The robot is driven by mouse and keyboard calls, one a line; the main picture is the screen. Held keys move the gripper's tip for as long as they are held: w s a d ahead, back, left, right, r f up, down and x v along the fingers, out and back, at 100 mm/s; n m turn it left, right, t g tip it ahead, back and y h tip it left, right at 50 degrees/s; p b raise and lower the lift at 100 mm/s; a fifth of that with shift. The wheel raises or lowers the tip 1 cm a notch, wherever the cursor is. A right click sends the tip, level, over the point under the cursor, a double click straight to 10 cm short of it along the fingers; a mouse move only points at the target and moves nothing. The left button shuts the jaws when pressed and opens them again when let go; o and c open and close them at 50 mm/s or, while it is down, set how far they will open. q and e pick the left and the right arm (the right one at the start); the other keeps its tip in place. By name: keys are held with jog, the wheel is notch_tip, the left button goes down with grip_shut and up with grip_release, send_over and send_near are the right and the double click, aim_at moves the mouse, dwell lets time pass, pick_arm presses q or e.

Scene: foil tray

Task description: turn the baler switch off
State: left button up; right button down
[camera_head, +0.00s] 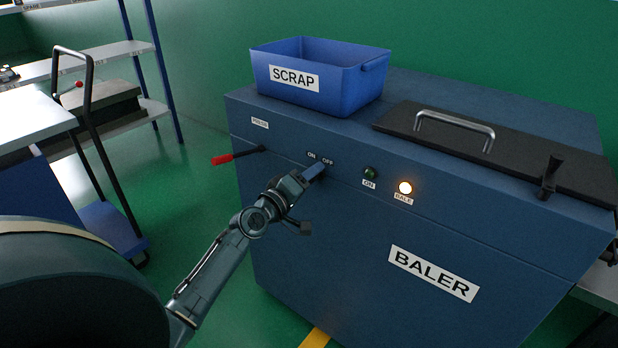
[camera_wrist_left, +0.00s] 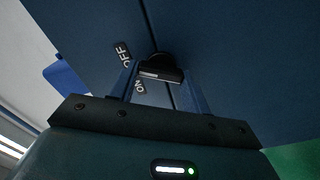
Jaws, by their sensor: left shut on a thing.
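The baler switch is a black knob (camera_wrist_left: 160,73) with a pale line across its face, seen in the left wrist view. It sits between the fingers of my left gripper (camera_wrist_left: 160,82), which is shut on it. The OFF label (camera_wrist_left: 123,54) and the ON label (camera_wrist_left: 139,87) lie beside it. In the head view my left gripper (camera_head: 316,172) is at the front of the blue baler (camera_head: 330,250), just below the ON and OFF labels, and hides the knob. I cannot tell which label the knob points to. My right gripper is not in view.
Right of the switch, a green lamp (camera_head: 370,173) looks dark and the BALE lamp (camera_head: 405,187) glows. A red-tipped lever (camera_head: 222,160) sticks out to the left. A blue SCRAP bin (camera_head: 350,90) and a dark handled lid (camera_head: 500,150) are on top. A cart (camera_head: 105,220) stands left.

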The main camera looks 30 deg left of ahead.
pick_arm(q)
jog(key=o, duration=1)
jog(key=s+a, duration=0.1)
jog(key=s, duration=1.2)
jog(key=shift+b, duration=0.3)
